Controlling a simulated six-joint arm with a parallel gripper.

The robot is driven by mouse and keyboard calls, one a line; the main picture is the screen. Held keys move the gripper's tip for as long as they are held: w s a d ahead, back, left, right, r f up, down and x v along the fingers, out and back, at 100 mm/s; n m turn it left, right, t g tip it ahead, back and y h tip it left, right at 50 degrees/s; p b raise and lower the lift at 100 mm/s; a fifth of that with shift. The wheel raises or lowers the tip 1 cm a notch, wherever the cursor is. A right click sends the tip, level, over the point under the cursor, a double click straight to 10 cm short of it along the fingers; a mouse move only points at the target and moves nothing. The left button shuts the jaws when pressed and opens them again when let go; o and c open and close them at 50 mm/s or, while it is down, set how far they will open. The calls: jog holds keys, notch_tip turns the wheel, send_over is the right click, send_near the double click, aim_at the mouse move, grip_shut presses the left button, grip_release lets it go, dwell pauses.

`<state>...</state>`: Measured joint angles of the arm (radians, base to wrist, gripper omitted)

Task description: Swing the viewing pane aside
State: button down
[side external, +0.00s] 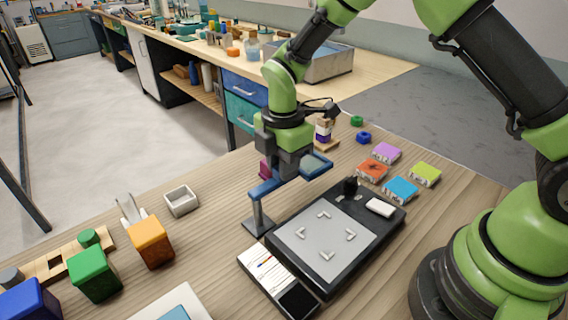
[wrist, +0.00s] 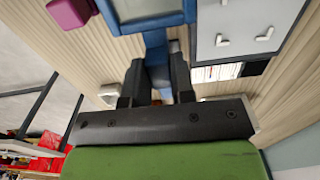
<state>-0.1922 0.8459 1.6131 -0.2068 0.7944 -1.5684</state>
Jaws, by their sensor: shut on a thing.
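The viewing pane (side external: 316,165) is a small pale pane in a blue frame, on a blue arm (side external: 263,189) carried by a grey post (side external: 257,215). It stands raised above the table, at the back-left edge of the black device with the grey plate (side external: 318,240). In the wrist view the framed pane (wrist: 150,12) shows at the top, left of the plate. My gripper (side external: 285,172) is shut on the blue arm beside the frame. Its two fingers (wrist: 158,82) show on either side of the blue piece in the wrist view. The exact contact is partly hidden.
A notepad-like panel (side external: 268,270) lies in front of the device. Coloured blocks (side external: 400,188) sit to its right. A magenta block (side external: 265,169) is close behind my gripper. A small white tray (side external: 181,200) and green and orange blocks (side external: 150,243) stand at left.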

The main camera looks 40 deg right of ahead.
jog(key=c, duration=1)
grip_release()
jog(key=shift+o, duration=0.2)
notch_tip(320, 180, up, 9)
jog(key=shift+r, duration=0.5)
